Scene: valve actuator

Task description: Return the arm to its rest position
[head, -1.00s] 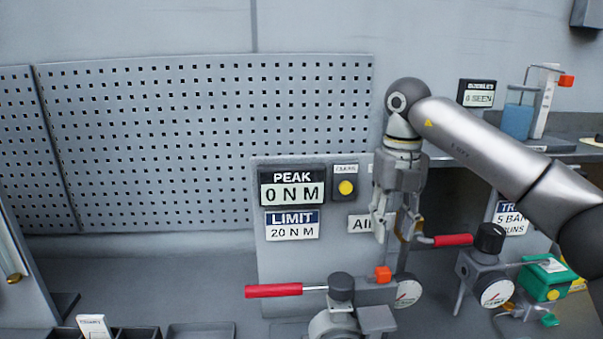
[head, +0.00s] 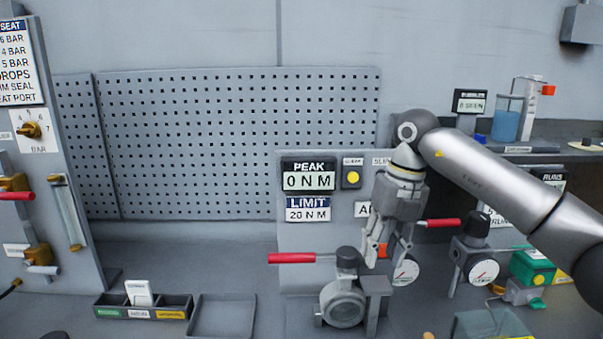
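My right arm comes in from the right in the head view. Its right gripper (head: 376,252) points down, its fingers apart with nothing seen between them. The fingertips overlap in the picture the orange block and gauge side of the front valve (head: 343,303), which has a red lever (head: 292,258) pointing left. I cannot tell whether they touch it. A second red lever (head: 440,223) shows just right of the gripper, by the rear valve (head: 474,249). My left gripper is out of view.
A panel with a PEAK 0 N M display (head: 308,175) stands behind the gripper. A divided tray (head: 120,311) and an empty tray (head: 222,316) lie at front left. A green case (head: 531,268) and a clear box (head: 490,324) are at right. The bench before the pegboard (head: 235,150) is clear.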

